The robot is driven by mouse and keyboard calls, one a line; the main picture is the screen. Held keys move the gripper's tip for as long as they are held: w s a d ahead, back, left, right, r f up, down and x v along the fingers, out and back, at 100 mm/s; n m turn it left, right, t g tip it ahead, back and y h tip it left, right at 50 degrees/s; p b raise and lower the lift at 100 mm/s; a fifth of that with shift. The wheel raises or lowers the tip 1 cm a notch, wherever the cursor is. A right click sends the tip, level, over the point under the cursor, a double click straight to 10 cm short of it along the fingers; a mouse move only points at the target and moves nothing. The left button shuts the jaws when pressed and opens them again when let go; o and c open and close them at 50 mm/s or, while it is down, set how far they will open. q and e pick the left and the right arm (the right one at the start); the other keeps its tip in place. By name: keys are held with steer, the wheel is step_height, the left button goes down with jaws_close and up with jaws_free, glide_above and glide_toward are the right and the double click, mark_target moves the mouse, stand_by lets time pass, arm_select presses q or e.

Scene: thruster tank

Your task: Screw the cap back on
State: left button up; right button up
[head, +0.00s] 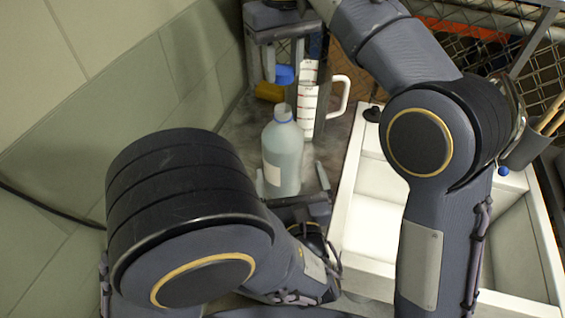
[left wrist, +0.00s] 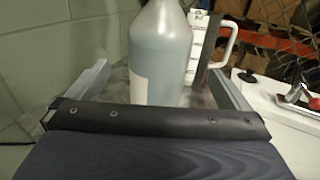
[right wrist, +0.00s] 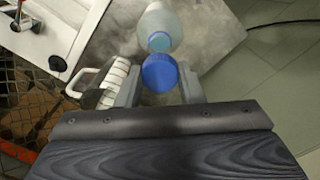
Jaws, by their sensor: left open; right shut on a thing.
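A translucent pale blue bottle (head: 283,160) with a white label stands upright on the grey counter, its mouth uncapped. My left gripper (head: 292,180) is open, with a finger on each side of the bottle's lower part; the left wrist view shows the bottle (left wrist: 160,55) between them. I cannot tell whether they touch it. My right gripper (head: 283,66), at the back, is shut on the blue cap (head: 284,76). In the right wrist view the cap (right wrist: 160,72) is between the fingertips, apart from the bottle (right wrist: 162,25) in the head view.
A measuring jug (head: 310,105) with a white handle stands just behind and right of the bottle. A yellow object (head: 269,92) lies behind it. A white sink (head: 372,215) is at the right. The tiled wall (head: 150,90) is close on the left, and wire mesh is at the back.

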mark_target(283, 142)
arm_select(q)
steer(key=w, duration=0.3)
steer(key=w+a, duration=0.1)
steer(key=w, duration=0.6)
steer(key=shift+a, duration=0.3)
steer(key=shift+c, duration=0.3)
steer(key=c, duration=1.2)
arm_select(e)
steer(key=shift+f, duration=2.5)
